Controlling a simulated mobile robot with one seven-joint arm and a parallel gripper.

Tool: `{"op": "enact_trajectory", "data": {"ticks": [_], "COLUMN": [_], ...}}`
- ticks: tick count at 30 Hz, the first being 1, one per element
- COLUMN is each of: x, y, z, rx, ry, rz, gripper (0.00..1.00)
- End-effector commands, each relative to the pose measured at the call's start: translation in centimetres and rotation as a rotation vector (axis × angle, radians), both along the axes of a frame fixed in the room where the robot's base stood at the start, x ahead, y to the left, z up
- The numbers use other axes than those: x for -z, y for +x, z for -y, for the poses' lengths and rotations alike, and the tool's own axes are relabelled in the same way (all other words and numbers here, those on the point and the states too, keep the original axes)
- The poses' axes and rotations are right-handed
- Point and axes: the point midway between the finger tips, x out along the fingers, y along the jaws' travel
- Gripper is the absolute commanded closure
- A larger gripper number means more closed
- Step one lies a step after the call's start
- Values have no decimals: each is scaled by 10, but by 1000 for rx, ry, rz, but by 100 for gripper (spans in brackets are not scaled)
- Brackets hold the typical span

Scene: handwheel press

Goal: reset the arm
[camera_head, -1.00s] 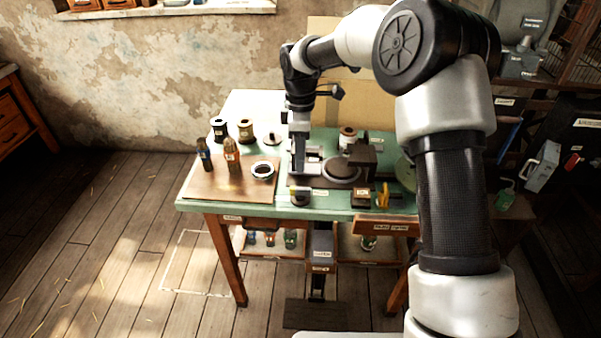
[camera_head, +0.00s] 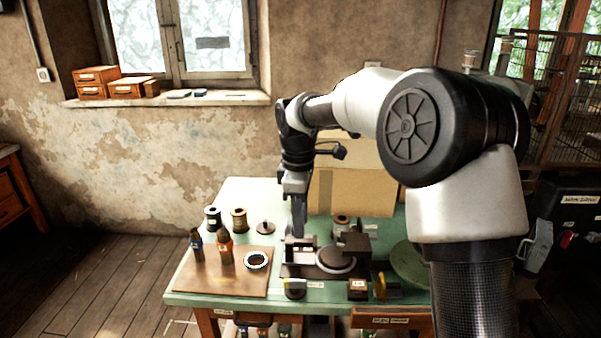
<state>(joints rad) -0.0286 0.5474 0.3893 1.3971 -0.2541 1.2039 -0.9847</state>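My arm reaches in from the right of the head view and bends down over the green workbench (camera_head: 225,301). My gripper (camera_head: 299,230) points down just above the press device (camera_head: 325,262) with its round dark plate. The fingers are seen edge-on and small, so I cannot tell whether they are apart or hold anything. I also cannot tell whether the fingertips touch the device's metal block.
A brown board (camera_head: 213,279) at the bench's left bears two small bottles and a ring (camera_head: 257,260). Spools (camera_head: 239,219) stand behind it. A cardboard box (camera_head: 352,187) stands at the back. A green disc (camera_head: 409,262) lies at the right. Small blocks line the front edge.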

Motion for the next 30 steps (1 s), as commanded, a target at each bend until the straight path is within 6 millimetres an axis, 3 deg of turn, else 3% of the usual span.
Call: {"op": "enact_trajectory", "data": {"ticks": [1,6,12,16,21,25,30], "x": [-26,-87,-131,-142,-137,-129,-123], "y": [-13,-70,-149,-203,-259,-282,-291], "z": [11,53,100,126,145,150,152], "rx": [59,346,713,955,1218,1338,1392], "ry": [-10,-8,64,156,291,367,403], "rz": [35,143,263,326,371,380,381], "gripper": [70,70,70,70,70,70,70]}}
